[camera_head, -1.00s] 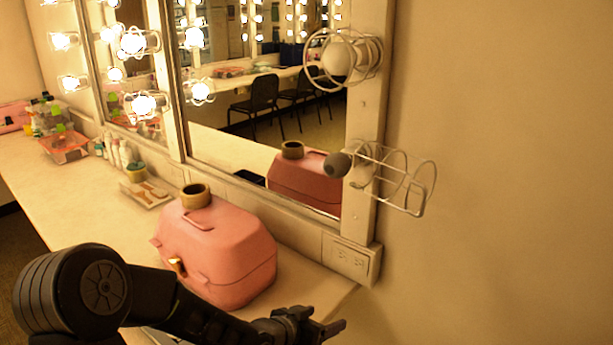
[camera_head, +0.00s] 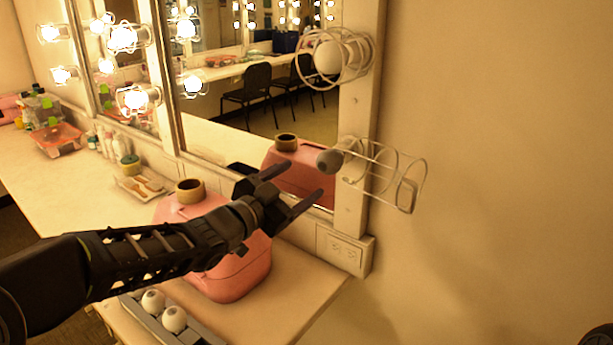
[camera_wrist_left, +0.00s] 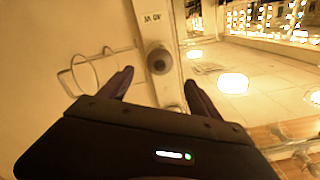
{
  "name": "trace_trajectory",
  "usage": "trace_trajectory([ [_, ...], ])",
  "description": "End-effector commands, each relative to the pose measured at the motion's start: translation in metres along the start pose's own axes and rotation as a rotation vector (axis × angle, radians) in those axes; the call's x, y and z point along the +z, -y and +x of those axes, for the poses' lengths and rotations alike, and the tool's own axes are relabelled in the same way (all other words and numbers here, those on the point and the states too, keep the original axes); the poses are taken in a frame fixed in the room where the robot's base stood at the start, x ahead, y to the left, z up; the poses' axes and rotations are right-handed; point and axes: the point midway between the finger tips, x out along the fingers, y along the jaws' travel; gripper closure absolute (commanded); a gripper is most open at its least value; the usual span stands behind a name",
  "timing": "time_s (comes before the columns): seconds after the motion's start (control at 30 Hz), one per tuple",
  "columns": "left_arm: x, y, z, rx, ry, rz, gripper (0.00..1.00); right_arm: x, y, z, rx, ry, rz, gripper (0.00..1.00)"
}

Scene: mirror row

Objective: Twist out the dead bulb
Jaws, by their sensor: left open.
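The dead bulb (camera_head: 329,161) is dark grey and sits in the lower socket on the mirror's right post (camera_head: 352,215). Its wire cage (camera_head: 408,190) is swung open to the right. The bulb also shows in the wrist view (camera_wrist_left: 159,60), seen nearly end-on. My left gripper (camera_head: 304,182) is open and empty, just left of and below the bulb in the head view. In the wrist view its fingertips (camera_wrist_left: 159,78) lie on either side of the bulb's line, apart from it.
A pink case (camera_head: 240,278) with a tape roll (camera_head: 190,190) on top stands on the counter under my left arm. A grey tray (camera_head: 197,331) with white bulbs (camera_head: 174,319) lies below. A caged white bulb (camera_head: 330,57) sits above. The wall at right is clear.

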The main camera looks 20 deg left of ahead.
Motion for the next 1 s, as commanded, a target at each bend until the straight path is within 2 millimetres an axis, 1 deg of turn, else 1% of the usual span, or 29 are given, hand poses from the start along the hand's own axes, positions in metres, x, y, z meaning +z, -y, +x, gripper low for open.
trace_trajectory([
  [0.17,0.000,-0.001,0.008,0.001,-0.001,-0.001,0.27,0.000,0.000,0.001,0.000,0.000,0.000,1.00],
  [0.27,0.001,-0.001,0.016,0.002,0.000,-0.002,0.27,0.000,-0.001,0.002,-0.001,-0.001,0.000,1.00],
  [0.47,0.001,-0.001,0.039,0.001,0.001,-0.003,0.27,0.000,-0.001,0.003,-0.001,-0.001,-0.001,1.00],
  [0.7,0.000,-0.001,0.071,0.002,0.000,-0.003,0.27,0.000,0.000,0.002,-0.001,-0.001,-0.001,1.00],
  [0.8,0.001,-0.001,0.084,0.001,0.000,-0.002,0.27,-0.001,-0.001,0.004,-0.001,-0.001,-0.001,1.00],
  [1.0,0.001,0.000,0.106,0.000,0.000,-0.002,0.27,-0.001,-0.001,0.005,-0.002,-0.002,-0.001,1.00],
])
